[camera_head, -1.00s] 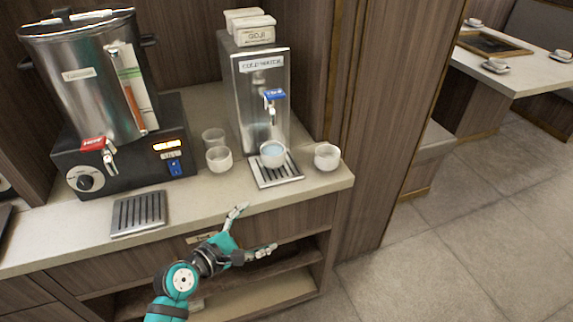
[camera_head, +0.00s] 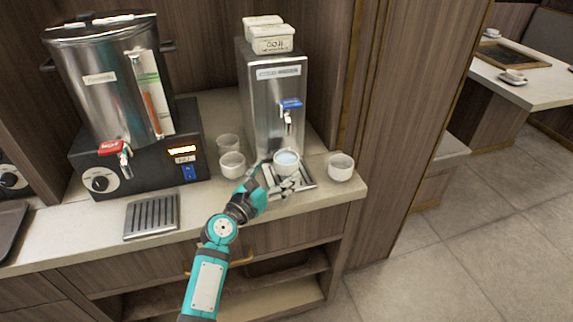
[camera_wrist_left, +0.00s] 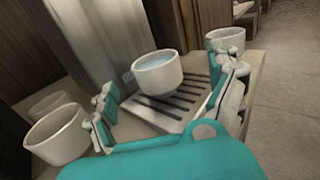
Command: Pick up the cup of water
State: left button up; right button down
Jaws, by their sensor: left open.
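The cup of water (camera_head: 287,161) is a small white cup with pale blue water, upright on the drip tray below the cold water dispenser's tap. In the left wrist view the cup (camera_wrist_left: 158,76) stands ahead, between my spread fingers and beyond their tips. My left gripper (camera_head: 272,178) is open and empty, just in front of the cup at the counter's front; its fingers also show in the left wrist view (camera_wrist_left: 170,100). I see no contact with the cup. My right gripper is not in view.
White cups stand on both sides, one at left (camera_head: 232,165) and one at right (camera_head: 340,167), with a clear cup (camera_head: 228,144) behind. The steel dispenser (camera_head: 276,100) rises behind the drip tray (camera_wrist_left: 160,115). A hot urn (camera_head: 108,80) stands at left.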

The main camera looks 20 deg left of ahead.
aim_at(280, 165)
pick_arm(q)
jog(key=x, duration=0.6)
jog(key=shift+w+a+f, duration=0.25)
jog(key=shift+w+a, duration=0.05)
jog(key=shift+w, duration=0.05)
jog(key=shift+s, duration=0.1)
jog(key=shift+c, duration=1)
jog(key=c, duration=1.1)
jog(key=shift+r, duration=0.1)
jog(key=shift+c, duration=0.6)
